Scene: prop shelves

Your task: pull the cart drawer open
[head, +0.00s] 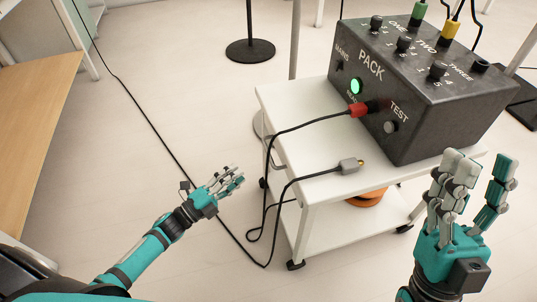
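The white cart (292,100) stands at the centre. A small grey handle (278,160) shows on its left side, below the top. The drawer's edges are hard to make out, and I see no gap that shows it open. My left gripper (222,184) is open and empty, to the left of the handle and apart from it. My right gripper (480,172) is open with its fingers pointing up, in front of the cart's right end. It holds nothing and hides part of the cart's right side.
A black control box (430,120) with a lit green button sits on the cart. A red plug (358,110) and a grey plug (349,166) have cables hanging over the cart's left edge. An orange item (368,198) is on the lower shelf. A wooden table (35,130) is at left.

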